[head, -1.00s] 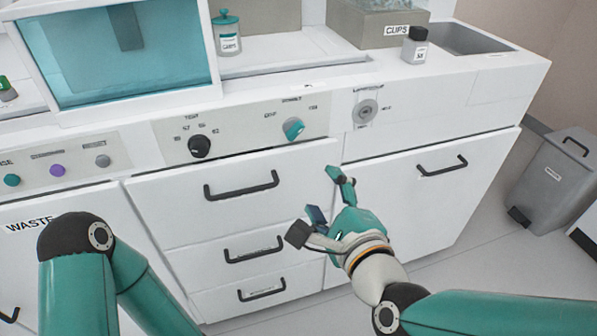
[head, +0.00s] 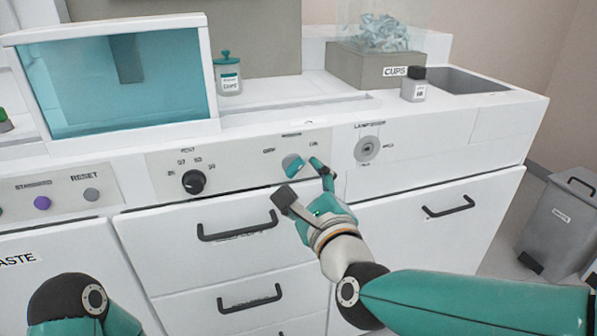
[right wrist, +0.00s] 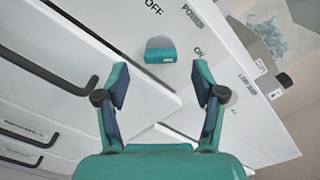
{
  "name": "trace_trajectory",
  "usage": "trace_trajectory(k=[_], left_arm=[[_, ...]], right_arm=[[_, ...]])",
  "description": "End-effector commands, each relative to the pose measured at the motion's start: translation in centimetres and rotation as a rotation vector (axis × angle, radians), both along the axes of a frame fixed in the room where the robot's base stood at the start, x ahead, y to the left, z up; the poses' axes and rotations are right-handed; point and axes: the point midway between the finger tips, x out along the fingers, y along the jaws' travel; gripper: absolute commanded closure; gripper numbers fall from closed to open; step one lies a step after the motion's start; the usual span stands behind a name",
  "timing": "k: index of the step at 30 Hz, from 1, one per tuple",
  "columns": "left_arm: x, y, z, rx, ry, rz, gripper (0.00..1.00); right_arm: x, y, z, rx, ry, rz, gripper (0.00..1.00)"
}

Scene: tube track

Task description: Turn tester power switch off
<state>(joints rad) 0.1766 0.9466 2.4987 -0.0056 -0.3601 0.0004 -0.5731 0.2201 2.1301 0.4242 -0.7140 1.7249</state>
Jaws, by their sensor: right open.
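The tester power knob (head: 292,165), grey and teal, sits on the front panel between its OFF and ON labels. It also shows in the right wrist view (right wrist: 160,50), with POWER, OFF and ON printed around it; I cannot tell for sure which label it points to. My right gripper (head: 301,180) is open and empty in front of the panel, its fingers spread at either side below the knob. In the right wrist view the knob lies just beyond and between the fingertips (right wrist: 160,79), apparently not touched. My left gripper is out of view; only that arm shows at lower left.
A black dial (head: 194,182) is left of the knob, and a round lamp lock (head: 367,149) is right of it. Drawer handles (head: 238,232) stick out below.

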Motion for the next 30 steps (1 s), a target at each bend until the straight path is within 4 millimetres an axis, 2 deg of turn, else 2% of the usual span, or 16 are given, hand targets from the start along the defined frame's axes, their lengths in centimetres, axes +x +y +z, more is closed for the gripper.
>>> trace_trajectory(k=[3,9,20,30], left_arm=[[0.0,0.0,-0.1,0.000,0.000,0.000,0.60],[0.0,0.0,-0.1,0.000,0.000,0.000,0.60],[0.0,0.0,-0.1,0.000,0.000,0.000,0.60],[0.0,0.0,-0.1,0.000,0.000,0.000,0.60]], right_arm=[[2.1,0.6,-0.1,0.000,0.000,-0.001,0.31],[4.1,1.3,0.0,0.000,-0.001,-0.001,0.31],[4.5,1.4,0.0,0.000,0.000,0.000,0.31],[4.5,1.4,0.0,-0.001,0.000,-0.001,0.86]])
